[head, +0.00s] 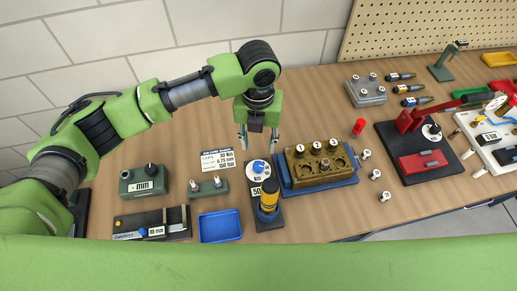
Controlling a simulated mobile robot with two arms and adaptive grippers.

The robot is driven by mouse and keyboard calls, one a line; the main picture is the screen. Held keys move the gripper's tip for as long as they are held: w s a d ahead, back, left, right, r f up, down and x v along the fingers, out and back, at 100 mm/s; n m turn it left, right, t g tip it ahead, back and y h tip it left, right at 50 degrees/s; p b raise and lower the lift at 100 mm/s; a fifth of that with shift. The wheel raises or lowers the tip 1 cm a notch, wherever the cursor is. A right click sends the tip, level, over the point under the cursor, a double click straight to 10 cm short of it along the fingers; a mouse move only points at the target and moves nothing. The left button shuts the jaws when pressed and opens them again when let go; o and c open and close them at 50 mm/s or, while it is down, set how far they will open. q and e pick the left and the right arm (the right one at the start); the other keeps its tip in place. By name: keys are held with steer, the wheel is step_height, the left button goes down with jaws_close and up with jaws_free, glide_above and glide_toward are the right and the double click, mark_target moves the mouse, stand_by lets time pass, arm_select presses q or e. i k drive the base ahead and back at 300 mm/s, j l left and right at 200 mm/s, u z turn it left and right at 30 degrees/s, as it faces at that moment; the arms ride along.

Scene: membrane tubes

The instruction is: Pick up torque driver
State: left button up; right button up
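A driver with a yellow and black handle (269,195), likely the torque driver, stands upright on a black base plate (262,222) in the head view. A blue-and-white dial (259,167) and a "50" label sit beside it on the same plate. My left gripper (258,138) points down above and behind the dial, apart from the driver. Its two fingers are spread with nothing visible between them. The driver's lower end is partly hidden by its holder. My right gripper is not in view.
A blue tray with a brass block (317,165) stands close right of the driver. An empty blue tray (220,226) and a green stand (208,188) are to its left. Several small drivers (408,88) lie at the back right. A red press (410,120) stands at right.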

mark_target(269, 201)
steer(key=k+l, duration=0.15)
steer(key=l, duration=0.2)
steer(key=k+l, duration=0.15)
steer(key=l, duration=0.2)
steer(key=k+l, duration=0.15)
steer(key=l, duration=0.25)
steer(key=k+l, duration=0.15)
steer(key=l, duration=0.2)
steer(key=k+l, duration=0.15)
steer(key=l, duration=0.2)
steer(key=k+l, duration=0.2)
steer(key=l, duration=0.15)
steer(key=k+l, duration=0.15)
steer(key=l, duration=0.2)
